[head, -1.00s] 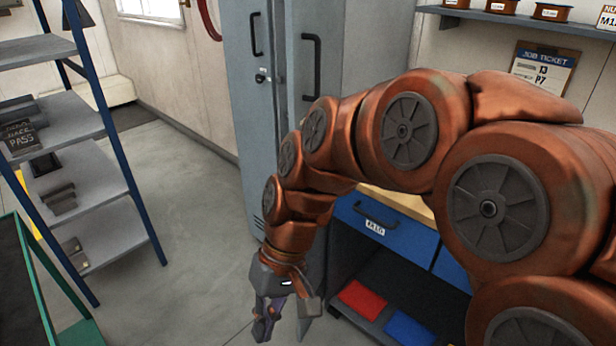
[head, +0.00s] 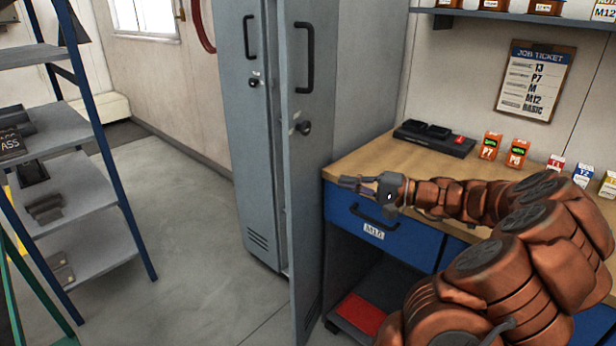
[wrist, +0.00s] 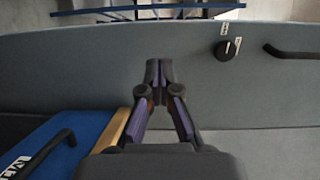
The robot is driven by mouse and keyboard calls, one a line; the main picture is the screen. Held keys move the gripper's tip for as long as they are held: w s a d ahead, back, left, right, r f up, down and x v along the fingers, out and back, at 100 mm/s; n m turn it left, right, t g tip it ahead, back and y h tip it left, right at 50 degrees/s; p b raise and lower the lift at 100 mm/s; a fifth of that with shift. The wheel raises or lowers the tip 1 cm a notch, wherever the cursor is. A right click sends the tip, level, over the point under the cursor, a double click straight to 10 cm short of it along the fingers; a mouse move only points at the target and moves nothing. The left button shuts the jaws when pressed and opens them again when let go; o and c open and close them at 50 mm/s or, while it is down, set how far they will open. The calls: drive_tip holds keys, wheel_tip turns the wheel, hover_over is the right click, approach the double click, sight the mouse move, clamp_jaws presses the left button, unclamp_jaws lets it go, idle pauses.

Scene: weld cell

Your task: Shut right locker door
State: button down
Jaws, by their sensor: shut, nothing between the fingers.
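The right locker door (head: 304,215) is grey with a black bar handle (head: 304,58) and a dark round knob (head: 304,128). It stands swung open, with a narrow dark gap beside it. In the wrist view the door's face (wrist: 90,70) spans the picture, with the knob (wrist: 228,48) and handle (wrist: 290,51) at the upper right. My gripper (head: 342,183) is shut and empty, right of the door and pointing at its face. In the wrist view my fingertips (wrist: 160,70) are in front of the panel; I cannot tell whether they touch.
The left locker door (head: 243,150) looks closed. A workbench (head: 375,160) with a blue drawer (head: 350,215) stands to the right, close under my gripper. A blue-framed shelf rack (head: 95,185) stands at left. The floor (head: 190,220) between is clear.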

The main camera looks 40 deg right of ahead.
sight(298, 168)
drive_tip(key=shift+m+t+h, duration=0.4)
drive_tip(key=shift+t, duration=0.1)
drive_tip(key=x, duration=0.4)
drive_tip(key=d+p+x, duration=0.1)
drive_tip(key=x, duration=0.2)
drive_tip(key=w+d+p+x, duration=0.1)
drive_tip(key=x, duration=0.3)
drive_tip(key=shift+w+a+f, duration=0.2)
drive_tip(key=shift+w+f, duration=0.05)
drive_tip(key=shift+w, duration=0.15)
drive_tip(key=shift+w+a, duration=0.15)
drive_tip(key=shift+a, duration=0.05)
